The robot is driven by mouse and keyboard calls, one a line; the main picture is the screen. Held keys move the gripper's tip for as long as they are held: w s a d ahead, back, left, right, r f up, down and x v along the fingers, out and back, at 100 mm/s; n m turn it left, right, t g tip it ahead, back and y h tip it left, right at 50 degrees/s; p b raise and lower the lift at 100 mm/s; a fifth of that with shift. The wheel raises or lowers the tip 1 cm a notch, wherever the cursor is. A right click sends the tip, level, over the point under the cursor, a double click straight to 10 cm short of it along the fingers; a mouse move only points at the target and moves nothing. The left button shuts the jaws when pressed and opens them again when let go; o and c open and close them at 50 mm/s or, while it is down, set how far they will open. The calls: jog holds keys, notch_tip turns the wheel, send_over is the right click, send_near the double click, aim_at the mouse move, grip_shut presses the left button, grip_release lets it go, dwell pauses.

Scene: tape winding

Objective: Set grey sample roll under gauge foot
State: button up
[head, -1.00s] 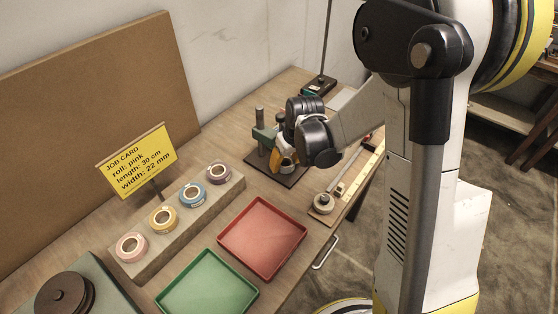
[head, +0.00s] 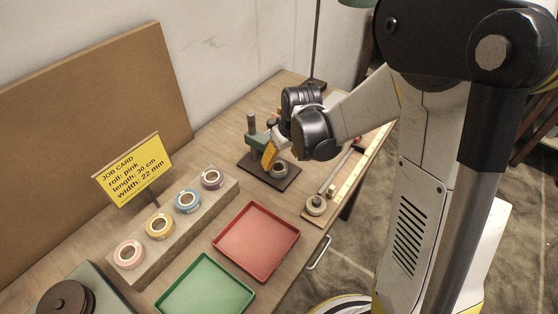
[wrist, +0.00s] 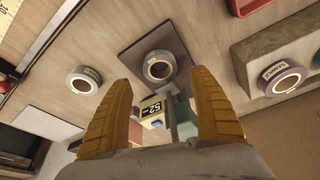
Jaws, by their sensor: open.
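A grey roll (head: 281,175) stands flat on the dark base plate (head: 257,178) of the gauge. In the wrist view the grey roll (wrist: 148,65) sits on the dark plate (wrist: 135,50) just beyond my fingertips. The green gauge stand (head: 258,139) rises at the back of the plate; its arm (wrist: 173,104) shows close to the roll in the wrist view. I cannot tell whether the foot is over the roll. My gripper (head: 269,158) is open and empty, tilted above the plate; its spread fingers also show in the wrist view (wrist: 159,78).
A rack (head: 178,220) holds several coloured rolls, left of a red tray (head: 256,243) and a green tray (head: 205,290). A yellow job card (head: 133,170) stands behind the rack.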

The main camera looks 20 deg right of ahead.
jog(key=s+r+m+t+p, duration=0.1)
jog(key=s+r+t, duration=0.3)
jog(key=s+r, duration=1.4)
jog(key=shift+s+a+m+h+p, duration=0.2)
jog(key=shift+m+h+p, duration=0.2)
jog(key=shift+m, duration=0.4)
jog(key=shift+c, duration=0.2)
